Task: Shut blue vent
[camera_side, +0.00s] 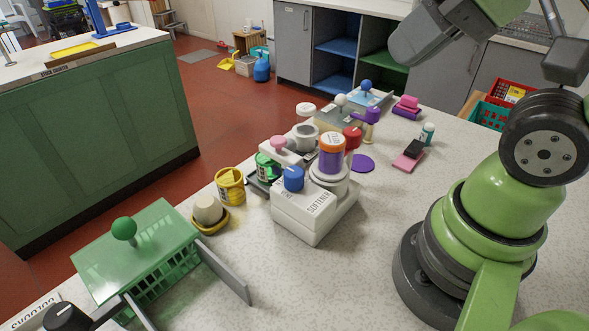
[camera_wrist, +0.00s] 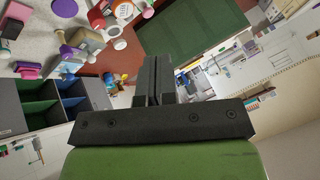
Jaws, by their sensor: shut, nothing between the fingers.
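The blue vent (camera_side: 372,97) appears to be the pale blue plate with a round blue knob (camera_side: 366,86) at the back of the worktop in the side view. It is small there, and I cannot tell how far open it is. The gripper is apart from the vent.
A grey plate with a white knob (camera_side: 341,100) stands beside the blue vent. A white softener box (camera_side: 305,214) with a blue dial is mid-worktop. A green slotted box (camera_side: 150,255) with a green knob is front left. Pink blocks (camera_side: 406,104) lie right of the vent.

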